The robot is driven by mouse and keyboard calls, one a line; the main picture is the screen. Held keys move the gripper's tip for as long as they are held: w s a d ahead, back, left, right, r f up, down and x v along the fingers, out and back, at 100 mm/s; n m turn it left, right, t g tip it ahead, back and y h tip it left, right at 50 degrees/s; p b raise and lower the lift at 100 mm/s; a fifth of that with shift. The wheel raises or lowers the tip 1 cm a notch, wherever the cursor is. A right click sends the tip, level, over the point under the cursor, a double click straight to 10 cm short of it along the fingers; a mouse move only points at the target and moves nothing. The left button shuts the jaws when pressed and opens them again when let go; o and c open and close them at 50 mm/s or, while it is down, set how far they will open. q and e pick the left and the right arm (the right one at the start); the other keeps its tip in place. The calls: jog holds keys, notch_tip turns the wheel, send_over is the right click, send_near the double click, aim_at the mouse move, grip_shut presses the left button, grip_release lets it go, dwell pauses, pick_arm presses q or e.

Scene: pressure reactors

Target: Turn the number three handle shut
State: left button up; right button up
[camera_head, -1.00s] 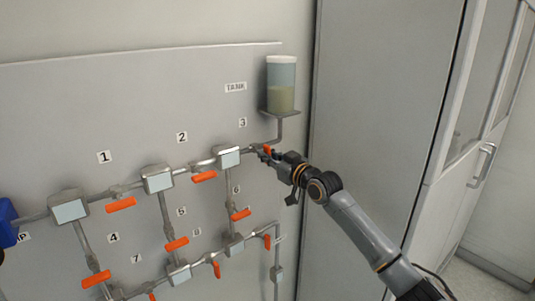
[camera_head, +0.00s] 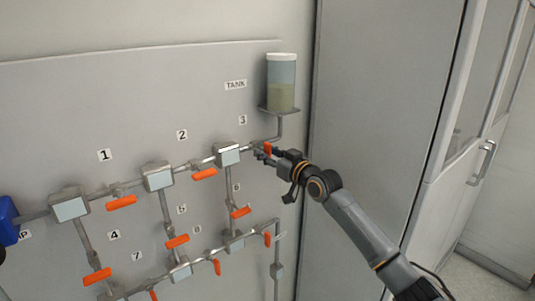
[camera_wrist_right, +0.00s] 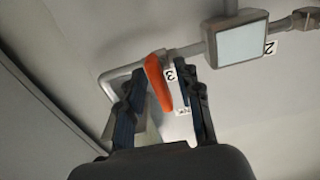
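The number three handle is an orange lever (camera_head: 268,148) on the top pipe, below and right of the "3" label (camera_head: 242,120). In the right wrist view the orange handle (camera_wrist_right: 158,82) lies between the two fingers of my right gripper (camera_wrist_right: 160,100), nearer the left finger, with clear gaps on both sides. My right gripper (camera_head: 265,152) is open around the handle and partly hides it in the head view. My left gripper does not show.
A grey panel carries pipes with square boxes such as this one (camera_head: 228,154) and several other orange handles, including one under label 2 (camera_head: 204,174). A tank (camera_head: 281,84) stands on a bracket above my right gripper. A grey cabinet (camera_head: 385,110) is at the right.

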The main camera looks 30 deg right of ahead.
jog(key=s+d, duration=0.1)
jog(key=s, duration=1.1)
dwell(0.6)
jog(key=s+d+f+m+g+h+b, duration=0.1)
jog(key=d+f+g+h, duration=0.15)
jog(key=f, duration=1.05)
jog(key=d+f+m+g+h+b, duration=0.1)
jog(key=d+f+g, duration=0.15)
jog(key=f, duration=1.05)
jog(key=s+a+f+g+b, duration=0.1)
jog(key=s+a+f+g, duration=0.1)
jog(key=s+f, duration=0.65)
jog(key=s+a+f+g, duration=0.2)
jog(key=s+f, duration=0.1)
jog(key=f, duration=1.1)
jog(key=s+a+f+g+b, duration=0.15)
jog(key=s+f, duration=0.35)
jog(key=f, duration=0.6)
jog(key=s+a+f+n+g, duration=0.1)
jog(key=s+a+f+g, duration=0.1)
jog(key=s+a+f, duration=0.4)
jog(key=s+a+f+n+g+y, duration=0.1)
jog(key=s+a+f, duration=0.6)
jog(key=s, duration=0.8)
jog(key=s+a+f+n+g+y+b, duration=0.1)
jog(key=s+a+f+n+g, duration=0.1)
jog(key=s+a+f, duration=0.5)
jog(key=s+g, duration=0.1)
jog(key=s, duration=0.3)
